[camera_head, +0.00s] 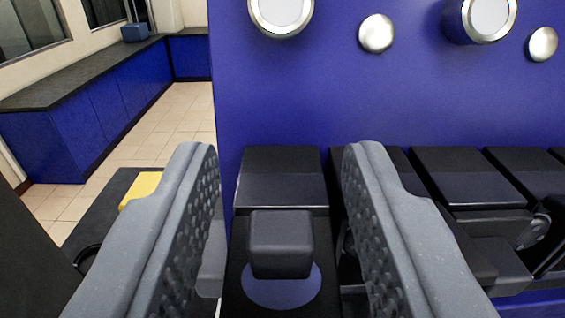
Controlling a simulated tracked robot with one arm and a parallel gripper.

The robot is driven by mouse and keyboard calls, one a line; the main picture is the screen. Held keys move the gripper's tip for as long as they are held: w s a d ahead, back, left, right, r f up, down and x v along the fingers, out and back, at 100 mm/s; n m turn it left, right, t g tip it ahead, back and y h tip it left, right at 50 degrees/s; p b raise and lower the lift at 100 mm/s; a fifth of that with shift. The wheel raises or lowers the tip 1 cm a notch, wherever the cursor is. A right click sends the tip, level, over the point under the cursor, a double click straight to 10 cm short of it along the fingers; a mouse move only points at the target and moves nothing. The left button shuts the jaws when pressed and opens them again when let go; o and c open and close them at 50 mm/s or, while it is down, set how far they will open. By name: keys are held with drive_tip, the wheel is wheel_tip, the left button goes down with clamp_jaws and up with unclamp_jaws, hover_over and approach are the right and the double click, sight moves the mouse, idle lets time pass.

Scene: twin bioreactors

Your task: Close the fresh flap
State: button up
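My gripper (280,160) is open, with its two grey, studded fingers wide apart at the left and right of the middle. Between them is a black block-shaped knob (281,243) over a round blue disc (268,291) on a black housing. Behind the knob is a black box-like part with a sloped top (283,178), against the blue panel. Nothing is held, and neither finger visibly touches the knob. No label is readable, so I cannot tell which part is the fresh flap or whether it is open.
More black box-like units (458,180) stand in a row to the right. The blue panel (330,85) behind bears round silver fittings (377,33). At the lower left is a dark surface with a yellow object (141,188). A blue counter (95,95) and tiled floor lie farther left.

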clamp_jaws()
